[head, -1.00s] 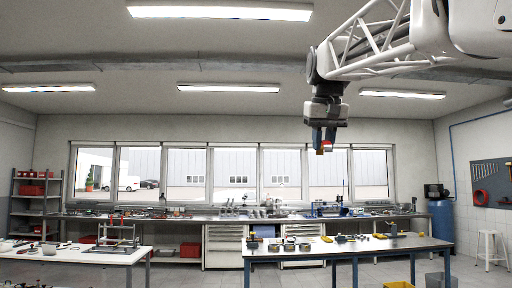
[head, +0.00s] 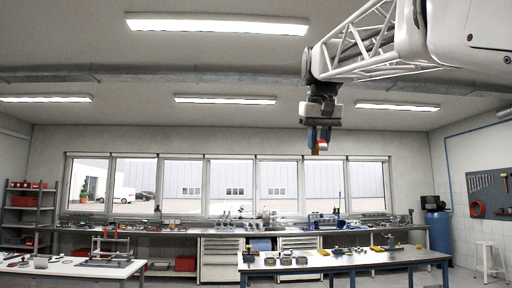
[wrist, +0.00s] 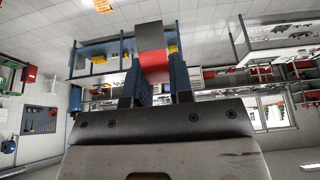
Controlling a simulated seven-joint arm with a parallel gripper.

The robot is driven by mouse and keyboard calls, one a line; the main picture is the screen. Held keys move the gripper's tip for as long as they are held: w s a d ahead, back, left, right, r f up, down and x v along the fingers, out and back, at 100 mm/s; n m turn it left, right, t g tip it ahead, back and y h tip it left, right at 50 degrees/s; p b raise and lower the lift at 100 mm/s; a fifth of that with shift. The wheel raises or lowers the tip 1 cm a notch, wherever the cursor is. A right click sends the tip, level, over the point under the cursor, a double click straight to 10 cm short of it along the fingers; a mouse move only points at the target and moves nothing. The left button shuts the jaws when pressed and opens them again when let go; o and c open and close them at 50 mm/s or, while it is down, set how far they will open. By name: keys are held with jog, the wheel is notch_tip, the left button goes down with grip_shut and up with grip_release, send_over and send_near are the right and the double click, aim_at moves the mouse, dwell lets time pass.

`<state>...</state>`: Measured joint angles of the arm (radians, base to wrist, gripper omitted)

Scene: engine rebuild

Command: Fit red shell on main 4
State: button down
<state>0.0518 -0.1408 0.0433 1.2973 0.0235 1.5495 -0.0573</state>
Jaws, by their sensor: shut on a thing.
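My gripper (head: 318,147) hangs high in the air in the head view, in front of the windows and well above the tables. Its two blue fingers are shut on a small piece, red with a grey part, taken as the red shell (wrist: 152,64). In the wrist view the piece sits between the fingertips of my gripper (wrist: 155,80) and sticks out past them. In the head view the shell (head: 322,143) is a small red spot at the fingertips. I cannot make out main 4 in either view.
A white table with blue legs (head: 350,264) stands at right with several small parts on it. A white table (head: 70,268) at left bears a metal frame (head: 112,245). A long bench (head: 170,232) runs under the windows. The air around the gripper is clear.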

notch_tip(320, 180, up, 14)
jog(key=shift+r, duration=0.25)
dwell(3.3)
jog(key=shift+r, duration=0.2)
jog(key=shift+w, duration=0.1)
jog(key=w+a+f, duration=0.7)
jog(key=w+f, duration=0.3)
jog(key=f, duration=0.3)
jog(key=w+a+f+m, duration=0.1)
jog(key=w+a+f, duration=0.5)
jog(key=w+f, duration=0.55)
jog(key=w+a+f, duration=0.7)
jog(key=w+f, duration=0.1)
jog(key=f, duration=0.6)
jog(key=w+a+f, duration=0.2)
jog(key=a+f, duration=0.4)
jog(key=f, duration=0.6)
jog(key=w+a+f, duration=0.2)
jog(key=a+f, duration=0.4)
jog(key=f, duration=0.5)
jog(key=s+a+f, duration=0.2)
jog(key=a+f, duration=0.4)
jog(key=f, duration=0.6)
jog(key=s+a+f, duration=0.3)
jog(key=a+f, duration=0.3)
jog(key=f, duration=0.7)
jog(key=shift+s+a+n, duration=0.2)
jog(key=shift+a+n, duration=0.15)
jog(key=shift+n, duration=0.05)
